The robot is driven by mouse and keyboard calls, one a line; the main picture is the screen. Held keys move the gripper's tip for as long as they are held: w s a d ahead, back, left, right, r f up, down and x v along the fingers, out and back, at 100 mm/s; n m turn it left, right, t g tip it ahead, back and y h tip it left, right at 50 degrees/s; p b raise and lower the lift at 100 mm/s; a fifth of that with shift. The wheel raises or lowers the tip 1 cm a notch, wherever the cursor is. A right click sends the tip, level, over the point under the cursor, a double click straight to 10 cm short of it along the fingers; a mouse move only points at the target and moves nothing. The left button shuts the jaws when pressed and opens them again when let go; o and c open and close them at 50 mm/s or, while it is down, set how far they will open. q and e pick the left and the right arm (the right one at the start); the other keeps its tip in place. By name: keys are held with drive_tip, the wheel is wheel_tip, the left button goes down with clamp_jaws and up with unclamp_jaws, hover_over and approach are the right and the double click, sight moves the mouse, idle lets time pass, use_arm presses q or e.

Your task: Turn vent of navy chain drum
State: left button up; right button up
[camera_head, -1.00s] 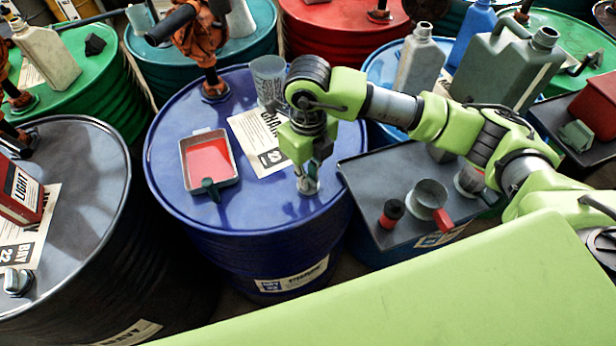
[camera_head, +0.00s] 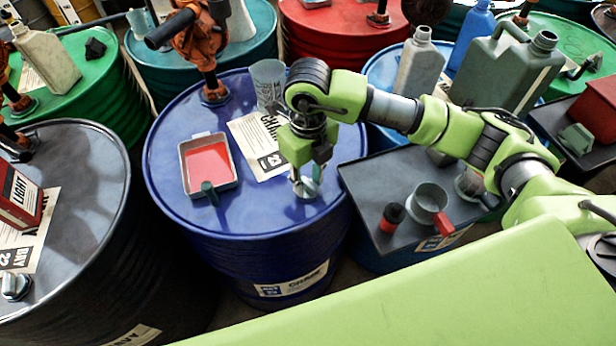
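The navy chain drum (camera_head: 240,212) stands in the middle, with a chain label on its lid and another on its side. Its vent (camera_head: 307,187) is a small metal fitting at the lid's right front. My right gripper (camera_head: 305,178) points down at the vent from above, with its fingers at the fitting. The fingers are small and partly hidden by the gripper body, so I cannot tell whether they grip the vent. My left gripper is not in view.
A tray with red contents (camera_head: 208,165), a clear measuring cup (camera_head: 268,84) and an orange hand pump (camera_head: 200,45) stand on the navy lid. At right, a grey box top (camera_head: 375,185) holds a red-handled jug (camera_head: 430,205) and a black-and-red cap (camera_head: 391,216). A dark drum (camera_head: 80,190) stands at left.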

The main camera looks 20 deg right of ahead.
sight(308, 183)
drive_tip(key=shift+r, duration=0.1)
wheel_tip(308, 183, up, 12)
idle(0.4)
idle(0.5)
